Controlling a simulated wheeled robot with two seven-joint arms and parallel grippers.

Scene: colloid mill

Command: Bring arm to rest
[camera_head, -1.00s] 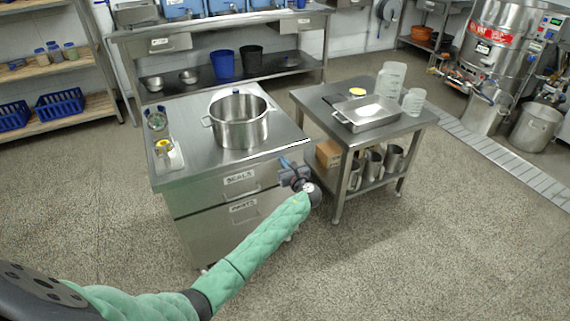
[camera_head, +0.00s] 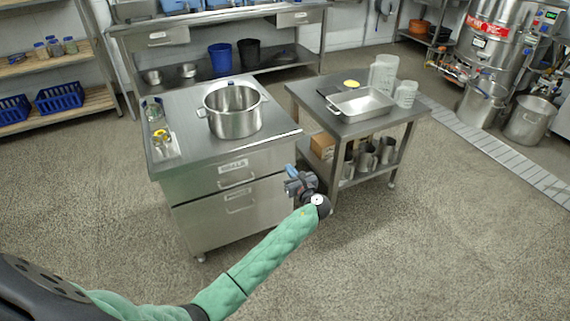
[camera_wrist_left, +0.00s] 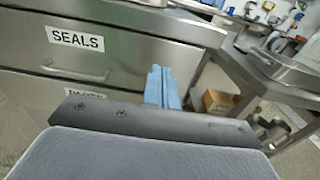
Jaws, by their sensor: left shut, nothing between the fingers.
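My left arm, in a green quilted sleeve, reaches in from the lower left of the head view. Its gripper (camera_head: 291,181) is at the front right corner of the steel drawer cabinet (camera_head: 205,170), below the top and beside the drawer fronts. In the left wrist view the blue fingers (camera_wrist_left: 161,86) are together with nothing between them. Behind them is the drawer front labelled SEALS (camera_wrist_left: 76,39); a lower label is partly hidden. I cannot tell whether the gripper touches the cabinet. My right gripper is out of view.
A steel pot (camera_head: 234,112) stands on the cabinet. A side table (camera_head: 330,122) to the right holds a metal tray (camera_head: 360,103) and clear jugs (camera_head: 384,73). Metal jugs (camera_head: 367,158) and a cardboard box (camera_head: 322,145) sit on its lower shelf. The floor at the right front is clear.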

